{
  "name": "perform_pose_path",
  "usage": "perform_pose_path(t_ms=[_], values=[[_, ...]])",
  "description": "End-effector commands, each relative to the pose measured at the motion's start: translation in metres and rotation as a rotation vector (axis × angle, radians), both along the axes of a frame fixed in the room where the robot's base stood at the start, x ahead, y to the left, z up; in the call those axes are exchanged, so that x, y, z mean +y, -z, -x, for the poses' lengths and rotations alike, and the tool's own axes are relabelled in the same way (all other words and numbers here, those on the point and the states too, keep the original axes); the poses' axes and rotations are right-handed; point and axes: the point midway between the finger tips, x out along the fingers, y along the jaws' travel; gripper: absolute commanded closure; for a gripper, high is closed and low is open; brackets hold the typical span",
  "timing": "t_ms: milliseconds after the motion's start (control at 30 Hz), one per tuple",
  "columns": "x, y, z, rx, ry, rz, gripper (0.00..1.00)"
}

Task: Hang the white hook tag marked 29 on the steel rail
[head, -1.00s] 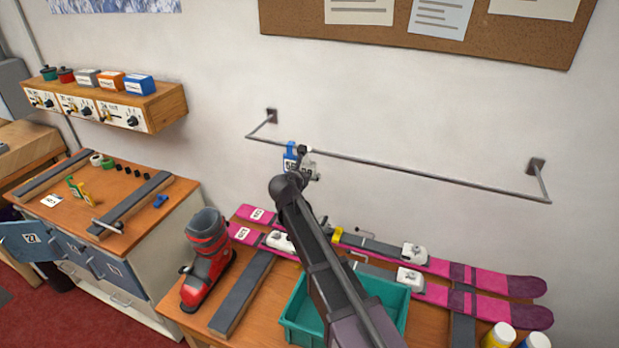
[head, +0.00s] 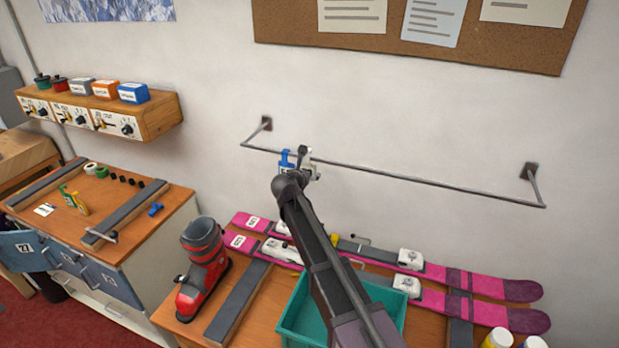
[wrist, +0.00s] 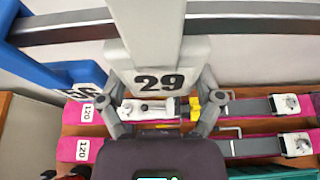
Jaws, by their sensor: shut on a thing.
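The white hook tag marked 29 (wrist: 160,82) is in my gripper (wrist: 163,98), whose fingers close on both sides of its plate in the wrist view. Its wide white stem runs up across the steel rail (wrist: 255,24) and covers part of it. I cannot tell whether its hook is over the rail. In the head view my gripper (head: 303,153) is at the rail (head: 420,179), near its left end, with the white tag (head: 311,171) partly hidden. A blue hook tag (wrist: 62,72) is close on the left, at the rail; its number is partly covered.
The rail is bare to the right of the tags. Below are pink skis (head: 440,300), a teal bin (head: 290,325) and a red boot (head: 203,268) on a bench. A cork board (head: 300,30) is on the wall above.

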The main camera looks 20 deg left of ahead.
Motion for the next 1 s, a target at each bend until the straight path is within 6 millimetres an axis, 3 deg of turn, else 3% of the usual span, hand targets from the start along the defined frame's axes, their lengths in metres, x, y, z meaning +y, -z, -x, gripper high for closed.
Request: perform_pose_path(t_ms=[400,900,933,967,1000], values=[[0.0,0.016,0.0,0.0,0.0,-0.001,0.52],[0.0,0.018,0.0,0.0,0.0,-0.001,0.52],[0.0,0.018,0.0,0.0,0.0,-0.001,0.1],[0.0,0.018,0.0,0.0,0.0,-0.001,0.01],[-0.001,0.018,0.0,0.0,0.0,-0.001,0.0]])
